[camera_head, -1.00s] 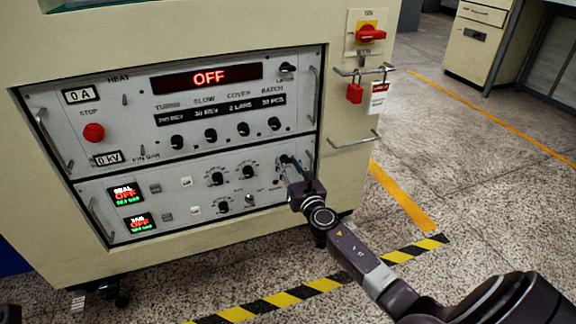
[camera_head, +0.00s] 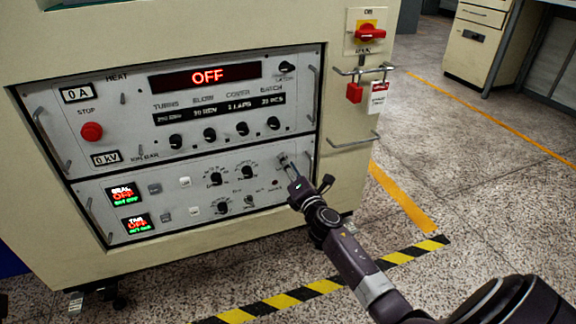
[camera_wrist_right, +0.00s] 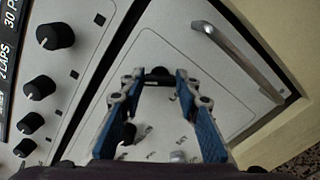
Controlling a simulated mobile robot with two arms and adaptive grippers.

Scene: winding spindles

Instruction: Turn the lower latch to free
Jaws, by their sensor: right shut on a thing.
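The lower latch is a small black knob (camera_wrist_right: 158,73) at the upper right of the lower grey panel (camera_head: 150,185). My right gripper (camera_wrist_right: 158,77) has its blue-padded fingers on either side of this knob and is shut on it. In the head view my right gripper (camera_head: 287,163) reaches the panel from the lower right and hides most of the latch. I cannot read which way the latch points. A similar upper latch (camera_head: 287,67) sits on the upper panel. My left gripper is not in view.
A metal handle (camera_head: 307,155) stands out right of the latch and also shows in the wrist view (camera_wrist_right: 238,58). Dials (camera_head: 248,172) and switches lie to the left. A red padlock (camera_head: 354,93) and tag hang on the cabinet's right side. Floor at right is free.

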